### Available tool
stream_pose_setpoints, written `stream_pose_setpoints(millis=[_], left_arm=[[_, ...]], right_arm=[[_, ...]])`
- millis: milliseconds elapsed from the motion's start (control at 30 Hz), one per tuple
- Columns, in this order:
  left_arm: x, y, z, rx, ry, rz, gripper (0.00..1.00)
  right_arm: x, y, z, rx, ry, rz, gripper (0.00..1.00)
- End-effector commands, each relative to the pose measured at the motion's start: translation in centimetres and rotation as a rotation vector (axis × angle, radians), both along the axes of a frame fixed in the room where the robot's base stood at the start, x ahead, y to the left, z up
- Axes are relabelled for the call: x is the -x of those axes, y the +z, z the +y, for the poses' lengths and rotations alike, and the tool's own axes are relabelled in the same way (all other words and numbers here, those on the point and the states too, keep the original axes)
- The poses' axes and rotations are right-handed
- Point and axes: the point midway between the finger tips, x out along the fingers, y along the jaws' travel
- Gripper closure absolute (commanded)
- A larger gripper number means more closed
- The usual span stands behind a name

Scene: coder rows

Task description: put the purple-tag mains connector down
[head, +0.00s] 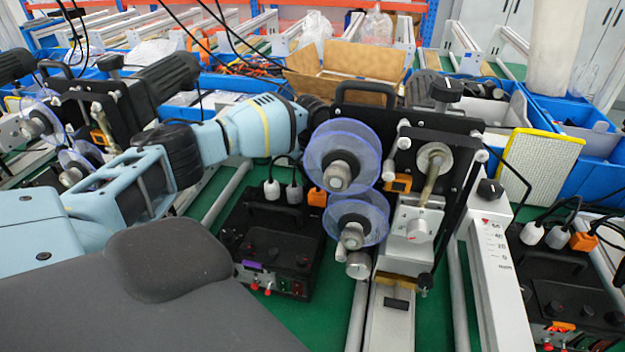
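I cannot make out a purple-tag mains connector with certainty. A small purple piece (253,265) shows on the front of the black power box (272,240) in the middle; I cannot tell whether it belongs to a connector. Two white plugs (283,190) and an orange plug (317,194) stand in the top of that box. My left arm reaches in from the left, and its dark wrist end passes behind the upper clear disc of the coder. The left gripper's fingers and anything in them are hidden. My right gripper is not in view.
The coder's clear purple-rimmed discs (343,155) and black upright plate stand right of the middle box. Another black box (575,290) with white and orange plugs is at the right. Blue bins and an open cardboard box (345,70) lie behind. Little green tabletop is free.

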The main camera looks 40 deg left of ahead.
Motion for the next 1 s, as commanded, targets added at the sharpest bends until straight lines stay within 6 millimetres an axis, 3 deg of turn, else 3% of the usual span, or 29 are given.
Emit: stream_pose_setpoints(millis=[300,333,467,833,1000], left_arm=[[0.0,-0.8,0.0,0.0,0.001,-0.001,1.0],[0.0,-0.8,0.0,0.0,0.001,-0.001,0.73],[0.0,-0.8,0.0,0.0,0.001,-0.001,0.56],[0.0,-0.5,0.0,0.0,0.0,-0.001,0.55],[-0.1,1.5,0.0,0.0,0.0,-0.004,0.55]], right_arm=[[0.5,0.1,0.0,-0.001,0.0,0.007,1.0],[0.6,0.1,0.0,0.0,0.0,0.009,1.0],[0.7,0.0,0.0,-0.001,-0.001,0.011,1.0],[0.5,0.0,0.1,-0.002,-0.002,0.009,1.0],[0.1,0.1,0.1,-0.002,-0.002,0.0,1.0]])
